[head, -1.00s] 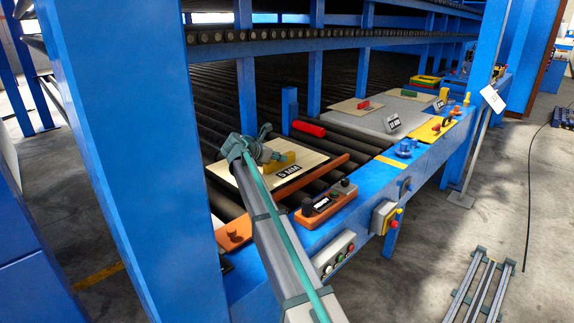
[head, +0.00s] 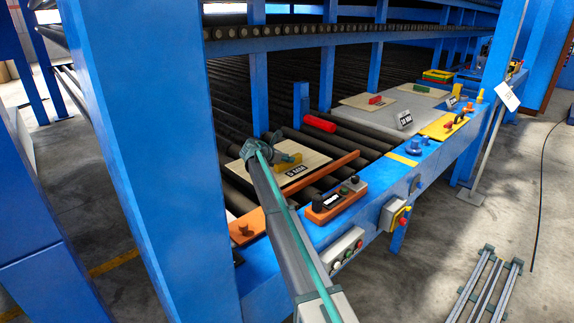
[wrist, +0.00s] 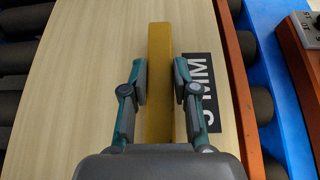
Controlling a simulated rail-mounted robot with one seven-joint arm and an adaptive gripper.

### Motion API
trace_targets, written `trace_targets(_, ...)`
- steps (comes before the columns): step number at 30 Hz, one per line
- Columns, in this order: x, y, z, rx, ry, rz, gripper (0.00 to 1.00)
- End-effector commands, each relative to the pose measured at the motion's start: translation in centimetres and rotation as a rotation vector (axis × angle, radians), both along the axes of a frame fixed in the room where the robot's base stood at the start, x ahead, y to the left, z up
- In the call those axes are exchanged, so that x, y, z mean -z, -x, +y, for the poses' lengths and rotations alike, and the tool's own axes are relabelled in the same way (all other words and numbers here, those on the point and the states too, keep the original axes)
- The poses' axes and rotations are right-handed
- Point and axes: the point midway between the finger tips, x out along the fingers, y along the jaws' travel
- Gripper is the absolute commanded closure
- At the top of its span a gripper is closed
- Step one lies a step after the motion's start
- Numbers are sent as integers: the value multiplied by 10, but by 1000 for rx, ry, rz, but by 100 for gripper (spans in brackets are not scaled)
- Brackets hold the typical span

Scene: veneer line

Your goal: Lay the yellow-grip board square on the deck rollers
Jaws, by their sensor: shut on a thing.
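The pale wooden board with the yellow grip (head: 287,161) is over the dark deck rollers (head: 240,190) at the near left end. In the wrist view the yellow grip (wrist: 160,75) stands between the two fingers of my gripper (wrist: 161,85), which is shut on it. A black label reading 5 MM (wrist: 200,95) lies on the board (wrist: 85,90), partly behind the right finger. The board's right edge runs close along an orange bar (wrist: 238,85); I cannot tell if they touch. Whether the board's underside rests on the rollers is hidden.
A control box with an orange base (head: 340,203) and an orange piece with a knob (head: 243,228) sit on the blue front rail. A red cylinder (head: 320,124) lies behind the board. A grey board (head: 375,115) lies further right. A blue post stands left.

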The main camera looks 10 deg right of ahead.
Motion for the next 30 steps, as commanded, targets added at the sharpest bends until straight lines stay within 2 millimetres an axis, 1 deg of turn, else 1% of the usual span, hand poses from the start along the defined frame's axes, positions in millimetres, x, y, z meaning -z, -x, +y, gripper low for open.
trace_targets(1, 3, -6, 0, 0, 1, -1, 100)
trace_targets(6, 26, -4, 0, 0, 1, 1, 100)
trace_targets(9, 33, -4, 0, 0, 1, -1, 100)
trace_targets(19, 36, -4, 0, 0, 1, -1, 100)
trace_targets(20, 37, -4, 0, 0, 1, 1, 70)
trace_targets(24, 37, -4, 0, 0, 1, 1, 46)
trace_targets(30, 37, -3, 0, 0, 1, 1, 46)
